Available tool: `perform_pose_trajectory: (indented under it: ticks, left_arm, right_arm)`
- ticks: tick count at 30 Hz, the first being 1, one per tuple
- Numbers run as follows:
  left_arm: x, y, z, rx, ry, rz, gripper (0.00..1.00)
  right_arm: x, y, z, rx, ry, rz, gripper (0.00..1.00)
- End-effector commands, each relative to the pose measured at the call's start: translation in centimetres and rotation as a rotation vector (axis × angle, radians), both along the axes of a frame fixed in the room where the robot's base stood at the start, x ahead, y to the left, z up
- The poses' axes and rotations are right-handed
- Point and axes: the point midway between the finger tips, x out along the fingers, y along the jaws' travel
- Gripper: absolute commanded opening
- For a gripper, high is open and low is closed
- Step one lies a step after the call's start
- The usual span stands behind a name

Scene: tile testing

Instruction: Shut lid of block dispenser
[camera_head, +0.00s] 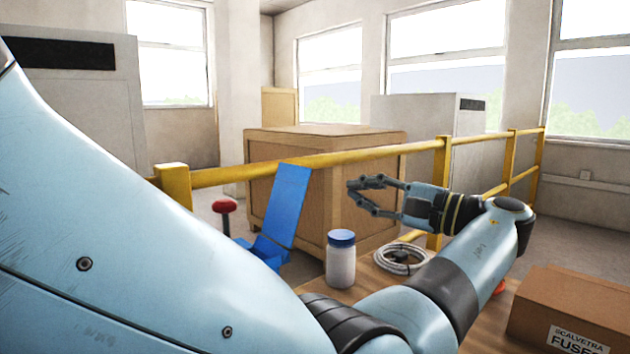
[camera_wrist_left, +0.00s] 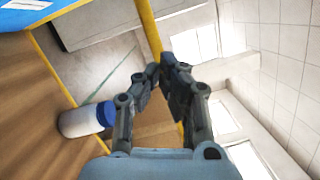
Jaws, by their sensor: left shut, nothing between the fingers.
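The blue block dispenser (camera_head: 258,253) stands on the wooden table left of the white jar. Its blue lid (camera_head: 287,200) is raised and tilts up to the right. My large light-blue arm hides the dispenser's lower part. A blue and white piece shows at the top left of the left wrist view (camera_wrist_left: 22,16); I cannot tell which part it is. My left gripper (camera_head: 354,194) is to the right of the lid, apart from it, and points left. It is shut and empty; its fingertips show in the left wrist view (camera_wrist_left: 162,75). My right gripper is not in view.
A white jar with a blue cap (camera_head: 341,262) stands below my left gripper, also in the left wrist view (camera_wrist_left: 80,120). A coiled cable (camera_head: 402,257) and a fuse carton (camera_head: 575,312) lie to the right. A yellow rail (camera_head: 330,158) runs behind. A red knob (camera_head: 223,206) is left.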

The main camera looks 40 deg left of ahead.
Motion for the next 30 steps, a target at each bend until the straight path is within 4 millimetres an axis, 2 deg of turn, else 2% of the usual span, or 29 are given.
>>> perform_pose_trajectory:
  ticks: [4, 10, 15, 19, 30]
  left_arm:
    - [-0.5, 3.3, 0.4, 0.002, -0.001, 0.003, 0.0]
    - [-1.2, 7.5, 0.7, 0.002, -0.001, 0.002, 0.0]
    - [-3.4, 7.6, 1.5, -0.002, 0.0, 0.0, 0.0]
    - [-4.5, 7.7, 1.8, -0.001, 0.0, 0.0, 0.0]
    - [-4.9, 7.7, 1.9, -0.001, 0.002, 0.0, 0.0]
  right_arm:
    - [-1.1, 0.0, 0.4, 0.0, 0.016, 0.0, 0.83]
    - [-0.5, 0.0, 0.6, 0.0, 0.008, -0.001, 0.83]
    - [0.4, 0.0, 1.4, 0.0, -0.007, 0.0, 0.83]
    - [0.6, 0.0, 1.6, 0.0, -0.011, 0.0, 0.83]
    - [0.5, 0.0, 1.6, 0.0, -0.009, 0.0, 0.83]
